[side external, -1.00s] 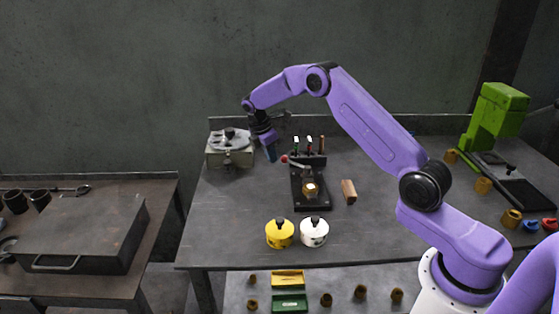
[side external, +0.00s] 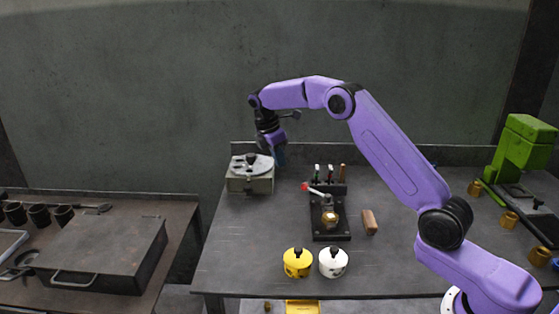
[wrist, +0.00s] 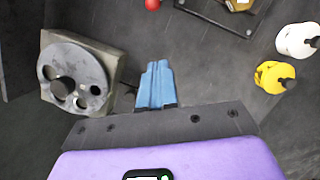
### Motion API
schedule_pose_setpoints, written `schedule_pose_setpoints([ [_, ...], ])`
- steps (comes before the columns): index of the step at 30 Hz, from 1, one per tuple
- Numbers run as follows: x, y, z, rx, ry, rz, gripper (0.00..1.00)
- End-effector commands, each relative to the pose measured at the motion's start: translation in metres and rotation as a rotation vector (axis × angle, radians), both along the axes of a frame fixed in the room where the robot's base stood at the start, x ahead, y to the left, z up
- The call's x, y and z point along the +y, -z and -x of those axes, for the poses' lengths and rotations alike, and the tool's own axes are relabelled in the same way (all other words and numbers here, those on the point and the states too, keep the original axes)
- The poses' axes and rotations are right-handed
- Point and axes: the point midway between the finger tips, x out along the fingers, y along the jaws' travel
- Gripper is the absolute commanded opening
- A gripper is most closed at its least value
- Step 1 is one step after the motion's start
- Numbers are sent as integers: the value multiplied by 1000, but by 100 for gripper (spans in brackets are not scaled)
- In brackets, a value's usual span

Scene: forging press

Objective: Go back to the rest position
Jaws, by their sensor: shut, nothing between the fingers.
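My gripper (side external: 280,156) hangs in the air near the back of the table, just right of the grey box with a round disc on top (side external: 250,172). In the wrist view the blue fingers (wrist: 156,84) are together, with nothing between them. The grey box (wrist: 82,80) lies to their left in that view. The purple arm reaches in from the right, bent at its elbow above the table.
A black-based press (side external: 328,215) with a red-knobbed lever stands mid-table, a wooden block (side external: 370,222) beside it. Yellow (side external: 297,262) and white (side external: 333,261) pots stand at the front. A green machine (side external: 525,150) stands at right. A side bench (side external: 150,275) stands left.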

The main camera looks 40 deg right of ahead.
Motion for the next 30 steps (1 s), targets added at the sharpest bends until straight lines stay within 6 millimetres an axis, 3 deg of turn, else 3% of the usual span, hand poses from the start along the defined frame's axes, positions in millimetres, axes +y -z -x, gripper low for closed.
schedule_pose_setpoints([
  [4,3,-1,1,-2,-2,-2,0],
  [7,16,-6,6,-13,-2,-7,0],
  [14,80,-28,47,-69,8,-50,0],
  [21,136,-46,118,-116,36,-109,0],
  [30,170,-55,229,-145,83,-188,0],
])
